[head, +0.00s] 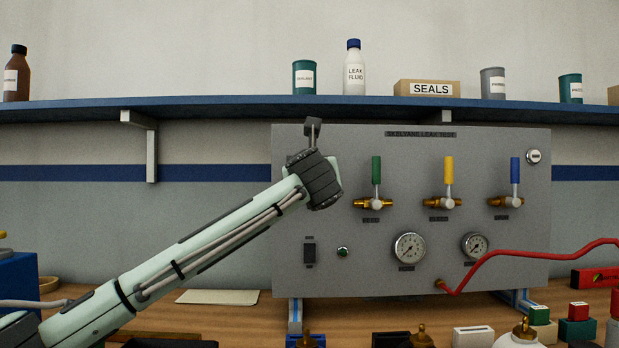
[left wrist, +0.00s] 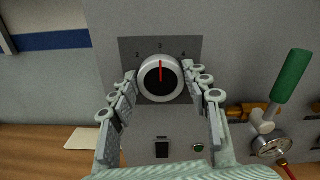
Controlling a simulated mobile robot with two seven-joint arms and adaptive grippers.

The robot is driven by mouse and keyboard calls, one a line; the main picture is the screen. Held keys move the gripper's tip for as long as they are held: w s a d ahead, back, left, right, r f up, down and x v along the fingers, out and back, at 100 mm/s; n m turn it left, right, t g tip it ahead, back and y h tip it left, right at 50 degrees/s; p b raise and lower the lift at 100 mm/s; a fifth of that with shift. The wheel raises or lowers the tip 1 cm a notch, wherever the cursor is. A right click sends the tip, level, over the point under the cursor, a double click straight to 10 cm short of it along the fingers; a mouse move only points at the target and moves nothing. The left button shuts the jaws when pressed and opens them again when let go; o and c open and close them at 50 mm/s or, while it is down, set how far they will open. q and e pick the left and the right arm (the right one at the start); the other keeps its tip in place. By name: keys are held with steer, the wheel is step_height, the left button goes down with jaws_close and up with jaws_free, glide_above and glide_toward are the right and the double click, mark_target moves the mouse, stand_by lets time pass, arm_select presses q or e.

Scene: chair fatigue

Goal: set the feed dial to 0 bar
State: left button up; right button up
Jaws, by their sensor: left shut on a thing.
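The feed dial (left wrist: 160,78) is a round knob with a pale rim, a dark face and a red pointer line. It sits on a dark scale plate (left wrist: 127,46) on the grey panel. The red line points straight up, at the top number, which looks like 3; smaller and larger numbers flank it. My left gripper (left wrist: 160,86) is shut on the dial, with a finger on each side of its rim. In the head view my left wrist covers the dial. My right gripper is not in view.
The grey test panel (head: 400,270) carries green (head: 376,170), yellow (head: 449,170) and blue (head: 515,170) valve handles, all upright, and two gauges. A red hose (head: 530,250) runs right. A shelf (head: 230,108) with bottles hangs above. Small items crowd the bench front.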

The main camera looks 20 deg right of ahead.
arm_select(q)
steer(key=shift+n, duration=0.4)
steer(key=shift+a+f+n, duration=0.1)
steer(key=shift+f+n, duration=0.05)
steer(key=shift+n, duration=4.2)
steer(key=shift+d+f+n, duration=0.1)
steer(key=shift+f+n, duration=0.05)
steer(key=shift+n, duration=4.15)
steer(key=shift+a+f+n, duration=0.1)
steer(key=shift+f+n, duration=0.05)
steer(key=shift+n, duration=4.2)
steer(key=o, duration=1.2)
steer(key=shift+c, duration=0.2)
step_height(320, 180, up, 10)
